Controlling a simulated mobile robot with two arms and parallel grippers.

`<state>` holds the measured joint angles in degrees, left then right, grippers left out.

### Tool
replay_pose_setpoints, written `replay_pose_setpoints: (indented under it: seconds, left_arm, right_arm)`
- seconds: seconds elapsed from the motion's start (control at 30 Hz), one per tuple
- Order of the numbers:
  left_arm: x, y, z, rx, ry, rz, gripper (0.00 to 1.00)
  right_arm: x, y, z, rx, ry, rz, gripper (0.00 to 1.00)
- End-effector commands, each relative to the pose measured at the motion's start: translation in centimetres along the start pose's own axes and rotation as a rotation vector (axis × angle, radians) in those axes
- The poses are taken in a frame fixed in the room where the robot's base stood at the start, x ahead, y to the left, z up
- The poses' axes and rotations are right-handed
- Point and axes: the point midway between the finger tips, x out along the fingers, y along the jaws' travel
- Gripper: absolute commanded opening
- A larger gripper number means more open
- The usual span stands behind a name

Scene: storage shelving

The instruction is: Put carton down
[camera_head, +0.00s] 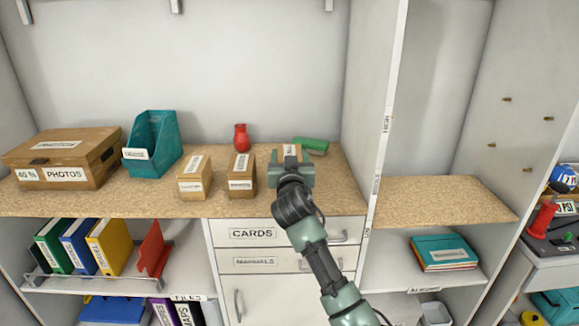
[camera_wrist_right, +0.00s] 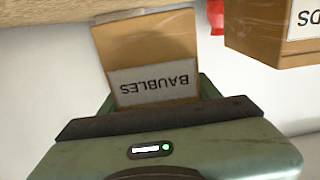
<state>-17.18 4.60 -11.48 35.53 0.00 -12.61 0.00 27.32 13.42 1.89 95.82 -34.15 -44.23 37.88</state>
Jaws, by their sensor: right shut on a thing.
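My right gripper (camera_head: 290,166) reaches over the wooden counter (camera_head: 130,203) and is shut on a small brown carton (camera_head: 290,150), mostly hidden behind the gripper in the head view. In the right wrist view the carton (camera_wrist_right: 145,50) shows a white label reading BAUBLES, upside down in the picture, between the jaws of the gripper (camera_wrist_right: 150,105). I cannot tell whether the carton touches the counter. Two similar cartons stand upright to its left, a nearer one (camera_head: 242,184) and a farther one (camera_head: 194,186). My left gripper is not in view.
A red vase (camera_head: 241,138) stands behind the cartons, and a green cylinder (camera_head: 312,144) lies right of the held carton. A teal file holder (camera_head: 153,145) and a PHOTOS box (camera_head: 65,165) stand at left. A tall white divider (camera_head: 375,120) bounds the counter at right.

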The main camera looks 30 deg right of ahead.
Motion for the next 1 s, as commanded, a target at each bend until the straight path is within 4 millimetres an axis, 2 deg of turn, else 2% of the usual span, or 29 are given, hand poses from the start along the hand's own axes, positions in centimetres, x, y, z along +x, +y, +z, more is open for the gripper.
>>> replay_pose_setpoints:
  seconds: [0.1, 0.2, 0.57, 0.6, 0.67, 0.7, 1.0]
  left_arm:
    - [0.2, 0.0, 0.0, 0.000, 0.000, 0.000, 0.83]
    - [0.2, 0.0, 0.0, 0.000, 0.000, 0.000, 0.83]
    - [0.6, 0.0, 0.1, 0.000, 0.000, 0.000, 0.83]
    - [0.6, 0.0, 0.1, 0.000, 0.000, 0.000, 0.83]
    - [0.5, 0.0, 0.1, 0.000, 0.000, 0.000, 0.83]
    - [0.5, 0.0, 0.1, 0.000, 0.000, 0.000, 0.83]
    - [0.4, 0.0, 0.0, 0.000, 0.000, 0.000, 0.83]
  right_arm:
    - [0.0, 0.0, 1.9, -0.002, 0.000, 0.000, 0.03]
    - [0.0, 0.0, 2.7, 0.000, 0.001, 0.000, 0.03]
    - [0.0, 0.0, 3.1, 0.001, 0.002, 0.000, 0.03]
    - [0.0, 0.0, 3.2, 0.001, -0.001, 0.000, 0.64]
    - [0.0, 0.0, 3.1, 0.000, -0.001, 0.000, 0.81]
    - [0.0, 0.0, 3.1, 0.000, -0.001, 0.000, 0.83]
    - [0.0, 0.0, 3.0, 0.000, -0.001, 0.000, 0.83]
